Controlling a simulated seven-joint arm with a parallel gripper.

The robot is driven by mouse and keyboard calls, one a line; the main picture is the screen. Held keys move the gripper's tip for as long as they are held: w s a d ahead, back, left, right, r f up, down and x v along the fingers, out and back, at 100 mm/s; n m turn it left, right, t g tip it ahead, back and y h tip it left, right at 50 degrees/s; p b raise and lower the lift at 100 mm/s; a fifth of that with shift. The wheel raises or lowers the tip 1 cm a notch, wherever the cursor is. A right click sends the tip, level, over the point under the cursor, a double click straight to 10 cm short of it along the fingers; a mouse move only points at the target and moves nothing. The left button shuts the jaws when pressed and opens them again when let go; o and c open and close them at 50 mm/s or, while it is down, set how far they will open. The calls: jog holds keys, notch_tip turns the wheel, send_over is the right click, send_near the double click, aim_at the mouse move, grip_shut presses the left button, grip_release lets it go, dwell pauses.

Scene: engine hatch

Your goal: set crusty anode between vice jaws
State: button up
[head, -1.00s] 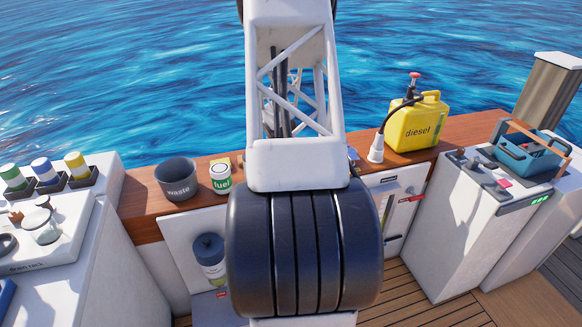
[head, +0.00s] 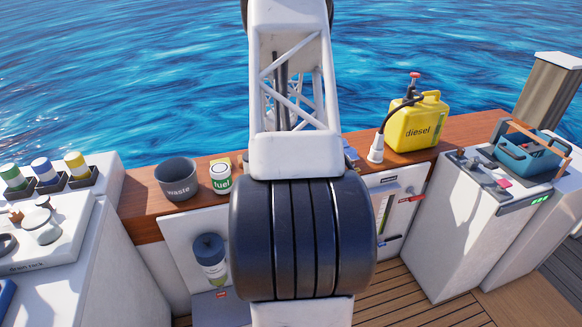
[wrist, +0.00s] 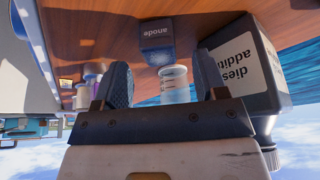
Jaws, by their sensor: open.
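My gripper (wrist: 163,82) is open in the wrist view, with its two dark fingers apart. A clear graduated cup (wrist: 175,84) shows in the gap between the fingers; I cannot tell how far beyond them it stands. A dark blue box marked "anode" (wrist: 156,38) is behind the cup on the wooden surface (wrist: 100,35). The wrist view is upside down. I cannot make out the crusty anode itself or the vice jaws in either view. In the head view my own arm covers the middle and my gripper is out of sight.
A black "diesel additive" bottle (wrist: 240,68) stands close beside the right finger in the wrist view. In the head view, a waste bin (head: 177,180) and fuel filter can (head: 221,178) stand left of my arm. A yellow diesel can (head: 418,124) and blue toolbox (head: 530,155) are to the right.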

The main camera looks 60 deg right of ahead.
jog(key=shift+x, duration=1.55)
jog(key=shift+c, duration=0.2)
grip_shut()
